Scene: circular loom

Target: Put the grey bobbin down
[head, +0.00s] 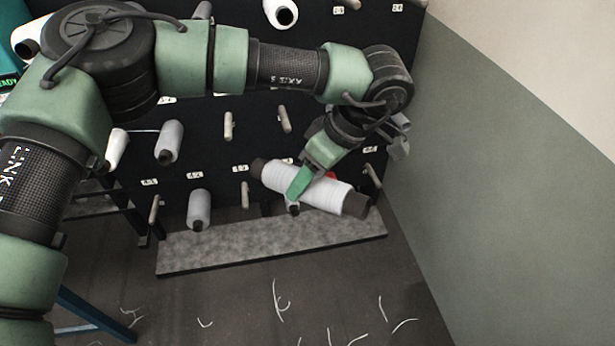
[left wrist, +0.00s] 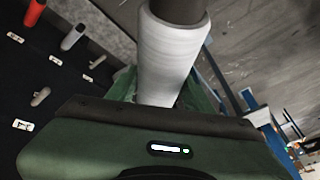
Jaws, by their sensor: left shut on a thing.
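The grey bobbin (head: 325,193) is a pale grey spool with dark core ends, tilted down to the right in the head view. My left gripper (head: 297,190) is shut on it near its middle, in front of the lower part of the black peg rack. In the left wrist view the bobbin (left wrist: 168,55) stands up from behind the gripper body, its dark core at the top. The fingertips are hidden in the wrist view. My right gripper does not show.
The black peg rack (head: 205,135) carries numbered bare pegs (head: 228,125) and several bobbins (head: 199,209). A grey speckled ledge (head: 270,241) runs along its foot. Loose thread scraps lie on the dark floor (head: 240,300). A grey-green wall (head: 510,190) closes the right side.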

